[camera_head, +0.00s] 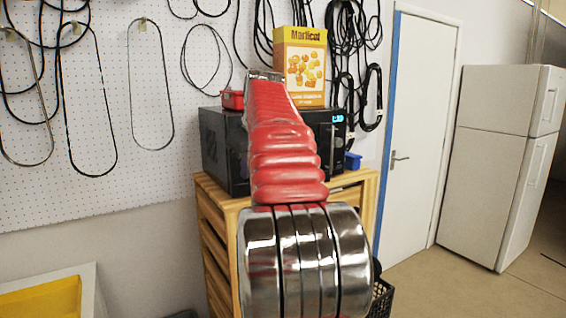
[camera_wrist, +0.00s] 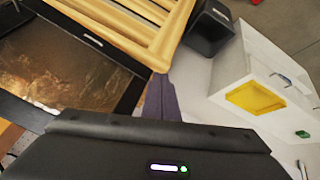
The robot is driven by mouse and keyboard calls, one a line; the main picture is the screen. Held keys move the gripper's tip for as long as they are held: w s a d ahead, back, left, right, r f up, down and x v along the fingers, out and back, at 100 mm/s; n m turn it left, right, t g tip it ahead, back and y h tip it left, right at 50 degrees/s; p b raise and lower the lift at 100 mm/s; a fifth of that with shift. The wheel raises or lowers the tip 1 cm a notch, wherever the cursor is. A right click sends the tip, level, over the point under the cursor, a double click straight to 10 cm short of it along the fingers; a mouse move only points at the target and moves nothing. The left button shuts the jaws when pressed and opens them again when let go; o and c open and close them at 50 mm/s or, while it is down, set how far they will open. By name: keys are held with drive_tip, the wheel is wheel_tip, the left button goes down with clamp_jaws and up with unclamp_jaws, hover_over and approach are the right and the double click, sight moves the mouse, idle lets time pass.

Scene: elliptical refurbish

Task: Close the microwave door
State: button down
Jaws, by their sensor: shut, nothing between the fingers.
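The black microwave (camera_head: 222,150) stands on a slatted wooden cabinet (camera_head: 215,235). Its display and an upright handle (camera_head: 332,150) show at the right of its front. My red arm covers the middle of it, so the head view does not show how far the door stands open. In the wrist view a dark-framed panel with a brownish, reflective window, apparently the microwave door (camera_wrist: 60,65), fills the left side. My gripper (camera_wrist: 158,95) is shut and empty, its dark purplish fingers just right of the panel's frame. Contact cannot be told. The head view does not show my gripper.
A yellow Marlicot box (camera_head: 301,65) and a red container (camera_head: 232,100) sit on the microwave. A small blue item (camera_head: 353,161) is beside it. A white unit with a yellow tray (camera_head: 45,300) is at lower left. A white fridge (camera_head: 500,155) stands right, with clear floor before it.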

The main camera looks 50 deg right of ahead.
drive_tip(key=s+a+f+y, duration=0.1)
drive_tip(key=s+a+f, duration=0.15)
drive_tip(key=a, duration=1.05)
drive_tip(key=s+a+f+y, duration=0.15)
drive_tip(key=a+f, duration=0.25)
drive_tip(key=a, duration=0.9)
drive_tip(key=s+a+f, duration=1.6)
drive_tip(key=f, duration=0.1)
drive_tip(key=shift+a+f+n+y, duration=0.3)
drive_tip(key=shift+a+f+y, duration=0.05)
drive_tip(key=shift+f, duration=0.05)
drive_tip(key=shift+s, duration=0.15)
